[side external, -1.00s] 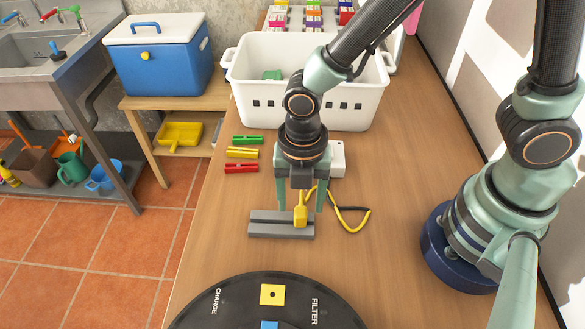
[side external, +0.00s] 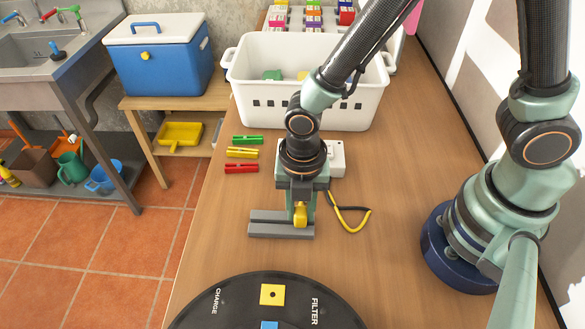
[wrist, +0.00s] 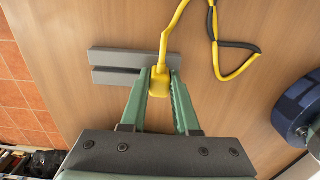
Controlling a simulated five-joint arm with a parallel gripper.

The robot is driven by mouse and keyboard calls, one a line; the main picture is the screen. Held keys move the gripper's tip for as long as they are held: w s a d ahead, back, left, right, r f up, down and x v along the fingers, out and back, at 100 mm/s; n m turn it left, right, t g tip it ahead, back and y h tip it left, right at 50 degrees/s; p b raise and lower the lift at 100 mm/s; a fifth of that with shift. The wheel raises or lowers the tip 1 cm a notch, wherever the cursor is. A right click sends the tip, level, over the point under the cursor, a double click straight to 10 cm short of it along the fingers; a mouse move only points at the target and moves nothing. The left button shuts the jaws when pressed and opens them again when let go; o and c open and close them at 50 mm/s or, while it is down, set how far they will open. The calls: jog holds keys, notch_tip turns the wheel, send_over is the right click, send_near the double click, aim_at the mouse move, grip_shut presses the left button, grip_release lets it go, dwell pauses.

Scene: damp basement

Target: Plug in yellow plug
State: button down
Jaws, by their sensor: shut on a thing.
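The yellow plug (side external: 299,214) is at the right end of a grey slotted block (side external: 264,227) on the table. My gripper (side external: 301,211) points down with its green fingers shut on the plug. In the wrist view the plug (wrist: 160,84) sits between the two fingertips (wrist: 160,84), and the grey block (wrist: 112,67) lies to its left and behind it. The yellow and black cable (wrist: 229,46) runs from the plug across the table. I cannot tell whether the plug is clear of the block. A yellow square with a dark hole (side external: 272,294) is on the black round panel (side external: 228,289).
A white box (side external: 337,158) stands behind my gripper. Green (side external: 248,140), yellow (side external: 242,152) and red (side external: 241,168) clips lie to the left. A white basket (side external: 262,95) stands at the back. Open table lies right of the cable and between the block and the panel.

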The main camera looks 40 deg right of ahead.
notch_tip(320, 180, up, 20)
dwell(0.7)
send_over(273, 292)
notch_tip(273, 292, down, 7)
dwell(0.4)
jog(key=shift+f, duration=2.85)
jog(key=shift+f, duration=0.6)
